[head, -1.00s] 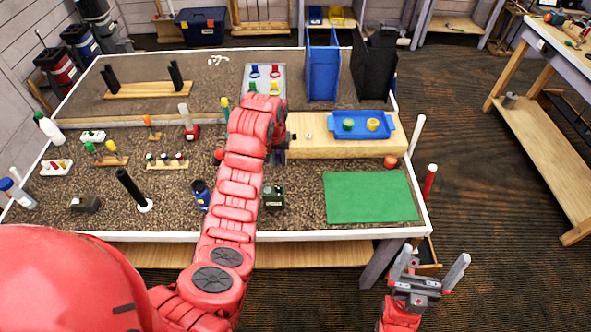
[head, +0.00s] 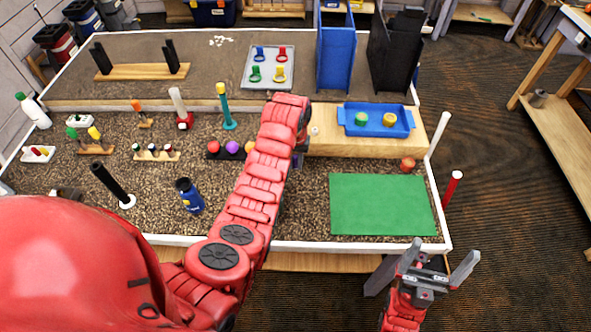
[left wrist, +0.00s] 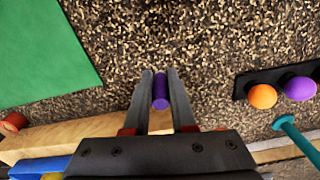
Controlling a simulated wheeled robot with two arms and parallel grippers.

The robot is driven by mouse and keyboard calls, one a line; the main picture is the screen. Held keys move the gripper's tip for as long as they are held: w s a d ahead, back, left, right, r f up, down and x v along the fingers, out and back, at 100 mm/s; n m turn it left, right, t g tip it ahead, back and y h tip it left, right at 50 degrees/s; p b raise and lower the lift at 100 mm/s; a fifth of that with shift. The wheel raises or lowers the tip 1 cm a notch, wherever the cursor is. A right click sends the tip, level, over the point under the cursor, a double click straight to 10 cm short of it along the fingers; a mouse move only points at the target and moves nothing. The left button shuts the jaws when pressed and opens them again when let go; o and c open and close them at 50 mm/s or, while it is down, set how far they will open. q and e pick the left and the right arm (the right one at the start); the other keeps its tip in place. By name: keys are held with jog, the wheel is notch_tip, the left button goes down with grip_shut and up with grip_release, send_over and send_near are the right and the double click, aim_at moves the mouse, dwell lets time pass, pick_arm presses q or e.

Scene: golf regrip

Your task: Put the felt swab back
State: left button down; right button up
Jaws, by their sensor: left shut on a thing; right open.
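My left gripper (left wrist: 160,88) is shut on a purple cylinder (left wrist: 160,92), which shows between its two fingers in the left wrist view. I cannot tell whether this is the felt swab or how far the cylinder extends. In the head view my left gripper (head: 298,160) is mostly hidden by my red arm, above the speckled table left of the green mat (head: 385,205). My right gripper (head: 437,266) is open and empty, in front of the table's near edge.
A black rack (head: 228,152) holds red, purple and orange balls. A teal post (head: 225,108) stands behind it. A blue tray (head: 355,128) sits on the wooden block (head: 345,147). A blue holder (head: 190,196) and a black post (head: 112,184) stand front left. Speckled ground beside the mat is clear.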

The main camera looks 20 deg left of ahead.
aim_at(295, 168)
pick_arm(q)
notch_tip(295, 168, down, 3)
jog(key=shift+f+p, duration=0.15)
jog(key=shift+p, duration=0.6)
jog(key=shift+f, duration=0.25)
jog(key=c, duration=0.7)
grip_release()
jog(key=shift+c, duration=0.2)
